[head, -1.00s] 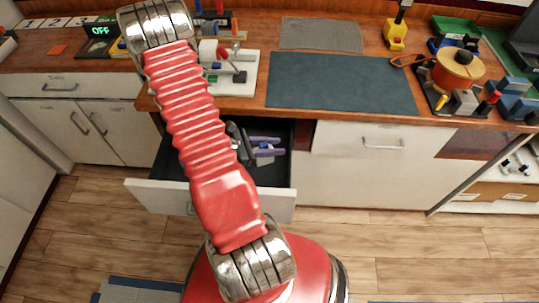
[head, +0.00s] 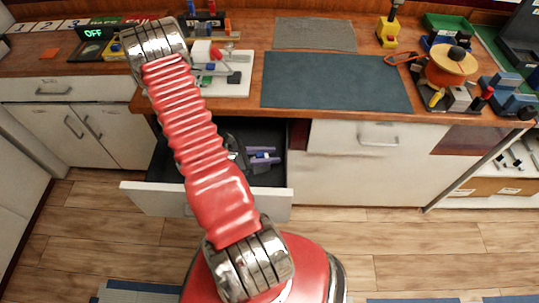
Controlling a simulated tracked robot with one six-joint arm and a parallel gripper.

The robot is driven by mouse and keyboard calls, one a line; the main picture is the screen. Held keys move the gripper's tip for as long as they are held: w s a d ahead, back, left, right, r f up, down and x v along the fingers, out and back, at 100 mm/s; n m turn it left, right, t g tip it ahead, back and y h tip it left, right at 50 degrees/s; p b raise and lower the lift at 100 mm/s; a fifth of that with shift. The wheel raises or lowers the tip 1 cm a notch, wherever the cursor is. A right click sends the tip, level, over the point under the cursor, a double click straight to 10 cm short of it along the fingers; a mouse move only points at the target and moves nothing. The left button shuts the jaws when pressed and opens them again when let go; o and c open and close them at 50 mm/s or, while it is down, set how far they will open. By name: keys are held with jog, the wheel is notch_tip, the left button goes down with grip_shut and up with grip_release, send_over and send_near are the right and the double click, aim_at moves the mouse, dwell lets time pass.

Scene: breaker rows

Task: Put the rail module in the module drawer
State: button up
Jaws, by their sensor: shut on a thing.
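The module drawer (head: 205,199) is pulled open below the worktop, with a white front and a dark inside. My gripper (head: 268,156), dark grey with two purple fingers, is over the drawer's dark interior, toward its right side. It is shut on the rail module (head: 262,155), a small white piece with blue on it, between the fingers. I cannot tell whether the module touches the drawer floor.
The wooden worktop above holds a white board (head: 238,78) with small parts, a dark mat (head: 335,82), a grey mat (head: 315,34) and an orange spool (head: 452,64). A closed white drawer front (head: 350,160) stands right of the open drawer.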

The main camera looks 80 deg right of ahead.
jog(key=shift+f, duration=0.25)
jog(key=o, duration=1.1)
jog(key=shift+r, duration=0.1)
jog(key=shift+v, duration=6)
